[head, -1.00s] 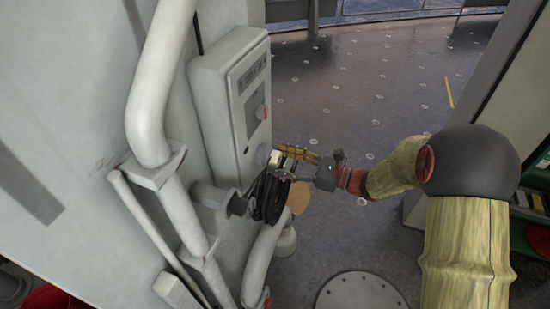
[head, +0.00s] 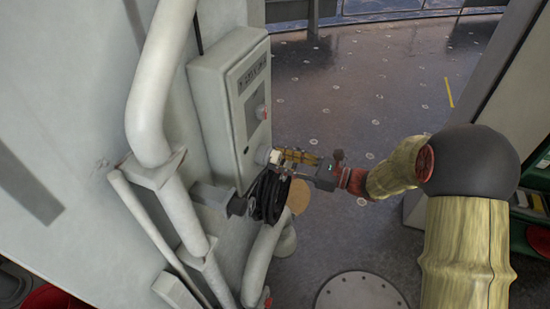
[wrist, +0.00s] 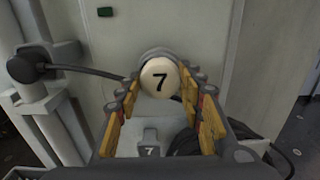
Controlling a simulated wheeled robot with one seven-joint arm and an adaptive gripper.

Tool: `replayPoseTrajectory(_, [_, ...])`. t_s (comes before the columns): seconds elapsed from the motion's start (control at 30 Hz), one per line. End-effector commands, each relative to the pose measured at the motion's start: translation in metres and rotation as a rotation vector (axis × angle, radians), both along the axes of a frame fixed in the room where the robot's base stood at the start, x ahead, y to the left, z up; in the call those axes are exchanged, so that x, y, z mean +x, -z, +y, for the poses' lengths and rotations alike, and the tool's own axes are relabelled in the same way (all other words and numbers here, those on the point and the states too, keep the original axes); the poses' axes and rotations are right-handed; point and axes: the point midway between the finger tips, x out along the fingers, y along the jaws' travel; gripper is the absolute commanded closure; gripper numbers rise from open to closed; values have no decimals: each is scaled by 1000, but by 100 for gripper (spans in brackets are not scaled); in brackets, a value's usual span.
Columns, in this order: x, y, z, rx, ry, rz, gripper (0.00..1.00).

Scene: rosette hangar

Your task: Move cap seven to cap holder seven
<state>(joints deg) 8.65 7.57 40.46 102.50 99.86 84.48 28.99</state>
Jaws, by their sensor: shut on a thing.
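Cap seven is a round cream cap (wrist: 160,78) with a black 7, seen face-on in the wrist view. It sits between the fingertips of my gripper (wrist: 165,90), which is shut on it. A rounded grey part shows just behind the cap's top. In the head view the pale cap end (head: 274,156) is beside the lower edge of the wall box, with my gripper (head: 285,157) reaching to it from the right. A small grey bracket marked 7 (wrist: 150,143), probably cap holder seven, shows below the cap in the wrist view.
A grey wall box (head: 228,95) with a red knob is on the left. A coiled black cable (head: 270,197) hangs just below my gripper, near a tan disc (head: 299,198). White pipes (head: 165,80) run along the wall. Open floor (head: 370,100) lies behind and right.

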Motion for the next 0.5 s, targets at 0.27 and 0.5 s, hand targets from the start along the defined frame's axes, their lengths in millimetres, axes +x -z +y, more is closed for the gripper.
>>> replayPoseTrajectory(0.27, [0,0,0,0,1,-1,90])
replayPoseTrajectory(0.5, [0,0,0,0,1,-1,100])
